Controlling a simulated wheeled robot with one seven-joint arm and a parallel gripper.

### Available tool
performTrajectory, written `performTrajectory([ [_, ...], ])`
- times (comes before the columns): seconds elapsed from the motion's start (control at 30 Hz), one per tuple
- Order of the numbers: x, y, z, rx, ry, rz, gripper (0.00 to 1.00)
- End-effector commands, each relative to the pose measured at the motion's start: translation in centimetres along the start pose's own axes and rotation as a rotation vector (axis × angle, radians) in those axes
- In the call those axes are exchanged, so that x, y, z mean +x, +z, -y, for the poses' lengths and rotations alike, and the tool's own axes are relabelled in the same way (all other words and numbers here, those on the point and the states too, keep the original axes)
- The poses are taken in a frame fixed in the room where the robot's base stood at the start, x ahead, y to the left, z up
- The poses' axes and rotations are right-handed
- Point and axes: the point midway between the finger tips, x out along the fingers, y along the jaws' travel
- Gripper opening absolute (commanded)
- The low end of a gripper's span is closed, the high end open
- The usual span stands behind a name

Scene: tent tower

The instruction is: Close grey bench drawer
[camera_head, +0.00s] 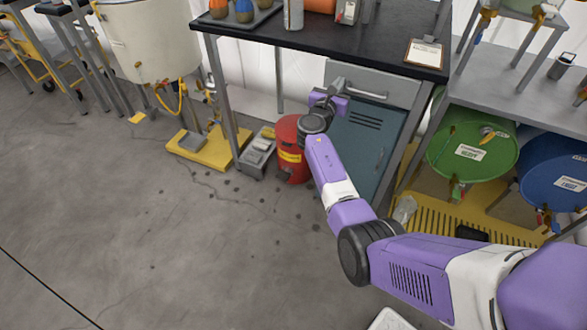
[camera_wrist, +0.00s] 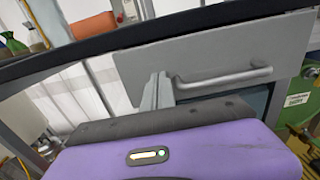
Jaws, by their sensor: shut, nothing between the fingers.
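The grey bench drawer (camera_head: 377,84) sits under the black bench top, above a blue-grey cabinet door (camera_head: 356,142). In the wrist view the drawer front (camera_wrist: 215,55) fills the upper right, with its bar handle (camera_wrist: 225,78) running across its lower part. My gripper (camera_head: 335,88) is at the left part of the drawer front, by the handle's left end. In the wrist view my gripper's fingers (camera_wrist: 157,90) are shut and empty, close to the handle's left end. I cannot tell whether they touch the drawer. How far the drawer stands out is hard to tell.
The black bench top (camera_head: 320,32) holds a clipboard (camera_head: 424,53) and bottles. A red can (camera_head: 291,150) stands on the floor beside the cabinet. Green (camera_head: 472,150) and blue drums (camera_head: 553,183) lie on the rack at right. The floor (camera_head: 130,220) at left is mostly clear.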

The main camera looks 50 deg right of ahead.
Motion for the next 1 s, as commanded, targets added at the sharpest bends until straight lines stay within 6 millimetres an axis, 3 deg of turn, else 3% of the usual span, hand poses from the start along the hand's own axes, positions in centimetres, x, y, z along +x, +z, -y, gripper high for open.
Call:
performTrajectory([
  [0.1,1.6,-0.2,0.0,0.001,-0.002,0.001,0.00],
  [0.33,3.0,0.0,0.0,0.001,0.000,0.000,0.00],
  [0.8,3.4,0.3,0.1,0.004,-0.002,0.001,0.00],
  [1.0,2.7,0.5,0.1,0.003,-0.002,0.002,0.00],
])
